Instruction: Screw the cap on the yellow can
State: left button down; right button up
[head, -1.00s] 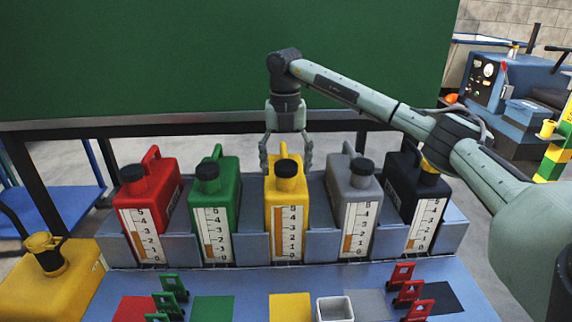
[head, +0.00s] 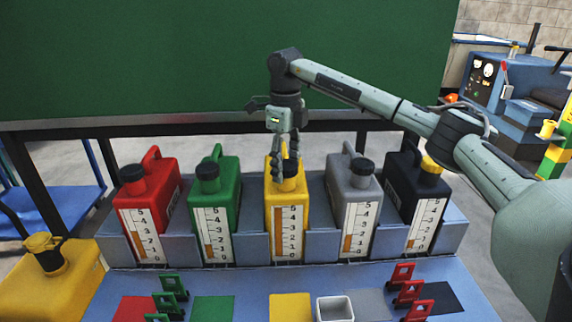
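The yellow can (head: 287,213) stands upright in the middle slot of the rack, with a measuring strip on its front. A dark cap (head: 290,184) is at its neck, partly hidden by my fingers. I cannot tell how tightly it sits. My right gripper (head: 283,171) points down over the neck. One finger is at the cap's near left side and the other is behind, on the right. The fingers look spread around the cap, not clearly pressed on it. My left gripper is not in view.
Red (head: 150,198), green (head: 216,200) and grey (head: 354,200) cans with dark caps, and a black can (head: 408,188) with a yellow cap, share the rack (head: 320,243). A white square container (head: 335,309) stands in front. A larger yellow container (head: 62,285) is at left.

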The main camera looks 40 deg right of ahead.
jog(key=c, duration=0.8)
jog(key=m, duration=0.3)
jog(key=shift+c, duration=0.3)
jog(key=m, duration=0.4)
jog(key=o, duration=0.9)
jog(key=shift+m, duration=0.6)
jog(key=o, duration=0.3)
jog(key=shift+r, duration=4)
